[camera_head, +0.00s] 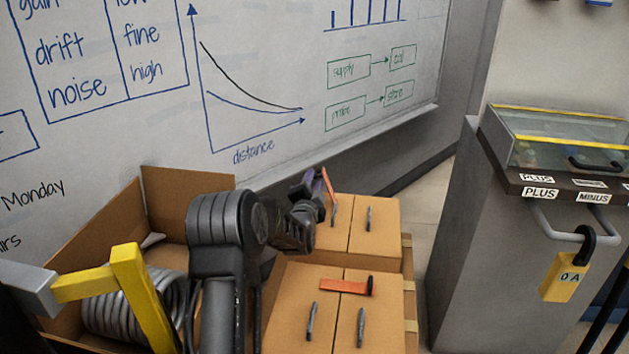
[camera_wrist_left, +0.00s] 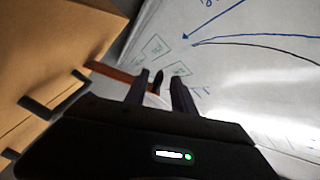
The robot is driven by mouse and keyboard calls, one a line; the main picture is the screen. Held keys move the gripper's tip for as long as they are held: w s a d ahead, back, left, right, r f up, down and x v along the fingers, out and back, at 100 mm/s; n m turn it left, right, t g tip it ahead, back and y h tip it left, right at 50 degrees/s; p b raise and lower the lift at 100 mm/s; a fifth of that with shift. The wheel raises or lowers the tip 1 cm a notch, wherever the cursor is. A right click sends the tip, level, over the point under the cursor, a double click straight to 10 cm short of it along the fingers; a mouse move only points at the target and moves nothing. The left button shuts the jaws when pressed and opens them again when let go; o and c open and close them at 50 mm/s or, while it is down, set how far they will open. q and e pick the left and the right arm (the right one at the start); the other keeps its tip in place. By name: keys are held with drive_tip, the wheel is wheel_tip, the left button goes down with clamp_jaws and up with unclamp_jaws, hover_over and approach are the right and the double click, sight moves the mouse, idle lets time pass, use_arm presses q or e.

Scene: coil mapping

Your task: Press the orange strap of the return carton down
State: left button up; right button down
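Two closed cartons stand one behind the other, and I cannot tell by a label which is the return carton. The back carton (camera_head: 378,245) has an orange strap (camera_head: 329,186) sticking up at its left side; a strap also shows in the left wrist view (camera_wrist_left: 112,72). The front carton (camera_head: 290,290) has an orange strap (camera_head: 345,286) lying across its top seam. My left gripper (camera_head: 318,182) is beside the raised strap, above the back carton. Its fingers (camera_wrist_left: 160,80) are apart in the left wrist view, with the strap near one fingertip. My right gripper is not visible.
An open carton (camera_head: 190,195) with a grey coil (camera_head: 125,305) stands left, behind a yellow bracket-like piece (camera_head: 130,275). A whiteboard (camera_head: 270,80) rises close behind. A grey cabinet (camera_head: 490,250) stands right, with floor (camera_head: 432,200) between.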

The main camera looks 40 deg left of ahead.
use_arm(q)
drive_tip(key=shift+x, duration=1.2)
clamp_jaws()
idle(0.6)
